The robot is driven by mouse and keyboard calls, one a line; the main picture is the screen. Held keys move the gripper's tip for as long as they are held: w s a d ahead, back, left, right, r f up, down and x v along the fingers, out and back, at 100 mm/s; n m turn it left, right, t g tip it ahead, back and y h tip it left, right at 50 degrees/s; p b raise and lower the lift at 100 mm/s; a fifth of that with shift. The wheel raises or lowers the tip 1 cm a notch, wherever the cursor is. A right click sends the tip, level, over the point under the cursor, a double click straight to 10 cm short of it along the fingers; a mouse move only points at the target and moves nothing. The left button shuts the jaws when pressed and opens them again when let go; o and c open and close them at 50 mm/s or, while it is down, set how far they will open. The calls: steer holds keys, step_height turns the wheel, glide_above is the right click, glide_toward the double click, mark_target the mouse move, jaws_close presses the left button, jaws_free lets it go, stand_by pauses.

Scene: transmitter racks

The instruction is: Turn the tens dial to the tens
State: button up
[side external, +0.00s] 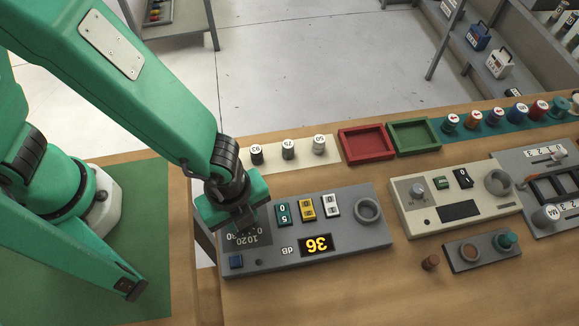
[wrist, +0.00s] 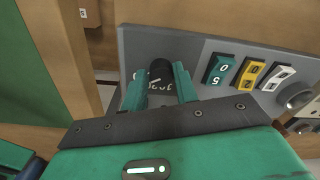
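The tens dial is a black knob (wrist: 160,73) at the left end of the grey attenuator panel (wrist: 135,45), with white numbers printed around it. My gripper (wrist: 159,88) has its two green fingers apart, one on each side of the knob. A small gap shows by the left finger; the right finger is very close, and I cannot tell whether it touches. In the side external view my gripper (side external: 243,222) points down over the panel's left end and hides the knob. The yellow display (side external: 316,245) on the panel reads 36, upside down, beside "dB".
Green, yellow and white rocker switches (side external: 306,208) and a round ring (side external: 368,210) sit right of the dial. A blue button (side external: 236,261) is at the panel's front left. Red (side external: 367,143) and green (side external: 414,136) trays and several labelled cylinders stand behind. A beige unit (side external: 455,198) stands right.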

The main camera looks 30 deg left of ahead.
steer(key=o, duration=0.3)
steer(key=shift+r, duration=0.1)
steer(key=shift+a+r, duration=0.15)
steer(key=shift+r, duration=3.65)
steer(key=w+a+r+n+t+h, duration=0.1)
steer(key=w+a+r+n, duration=0.3)
steer(key=a+r+n, duration=0.25)
steer(key=w+a+r+n+t, duration=0.1)
steer(key=w+a+r+n, duration=0.35)
steer(key=a, duration=0.35)
steer(key=s+a+r+n+t, duration=0.1)
steer(key=a+r+n, duration=0.1)
steer(key=a+n, duration=0.2)
steer(key=s+a+r+n+t+y, duration=0.1)
steer(key=a+r+n, duration=0.1)
steer(key=a+n, duration=0.2)
steer(key=s+a+r+n+t, duration=0.1)
steer(key=a+r+n, duration=0.1)
steer(key=a+n, duration=0.2)
steer(key=shift+a+r, duration=0.15)
steer(key=shift+a, duration=0.9)
